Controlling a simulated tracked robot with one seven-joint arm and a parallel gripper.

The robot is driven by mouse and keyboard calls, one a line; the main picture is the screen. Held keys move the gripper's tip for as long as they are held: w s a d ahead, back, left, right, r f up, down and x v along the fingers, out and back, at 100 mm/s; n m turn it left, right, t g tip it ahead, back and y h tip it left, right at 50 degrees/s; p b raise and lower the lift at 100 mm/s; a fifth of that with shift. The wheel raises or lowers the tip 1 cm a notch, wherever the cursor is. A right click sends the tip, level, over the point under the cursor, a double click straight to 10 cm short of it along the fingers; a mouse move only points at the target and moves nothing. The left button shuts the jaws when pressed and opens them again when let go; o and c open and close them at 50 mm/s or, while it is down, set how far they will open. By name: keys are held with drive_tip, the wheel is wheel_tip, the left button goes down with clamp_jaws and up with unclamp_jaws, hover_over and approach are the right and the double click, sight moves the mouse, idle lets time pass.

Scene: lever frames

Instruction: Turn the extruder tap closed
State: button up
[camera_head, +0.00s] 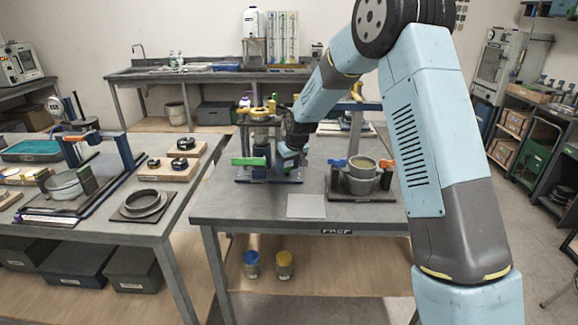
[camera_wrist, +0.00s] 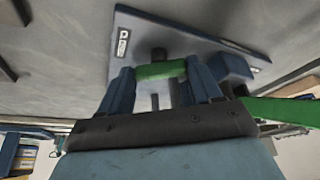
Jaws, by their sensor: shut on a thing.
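The extruder stand (camera_head: 262,128) is on the middle bench in the head view, over a dark blue base plate (camera_head: 268,177). A green bar (camera_head: 248,161) sticks out level to the left from it; a green bar (camera_wrist: 285,108) also shows at right in the wrist view. My gripper (camera_wrist: 160,68) points down at the plate in the wrist view, with its two blue fingers shut on a short green handle (camera_wrist: 162,71). A dark round stub (camera_wrist: 158,53) shows just beyond the handle. In the head view, my dark wrist hides the right side of the stand.
Right of the stand, a grey pot (camera_head: 361,177) with blue and orange handles stands on a dark plate. A pale square sheet (camera_head: 306,206) lies at the bench front. A left bench (camera_head: 150,222) holds a ring and a press frame. Two jars (camera_head: 284,264) stand below.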

drive_tip(key=m, duration=0.2)
drive_tip(key=m+h, duration=0.1)
drive_tip(key=m, duration=0.1)
drive_tip(key=m+h, duration=0.1)
drive_tip(key=m, duration=0.1)
drive_tip(key=shift+a+r+t, duration=0.1)
drive_tip(key=shift+a+t, duration=0.2)
drive_tip(key=shift+m, duration=0.3)
drive_tip(key=o, duration=1.1)
drive_tip(key=shift+c, duration=0.2)
drive_tip(key=v, duration=1.3)
drive_tip(key=shift+a+r, duration=0.2)
drive_tip(key=shift+s, duration=0.1)
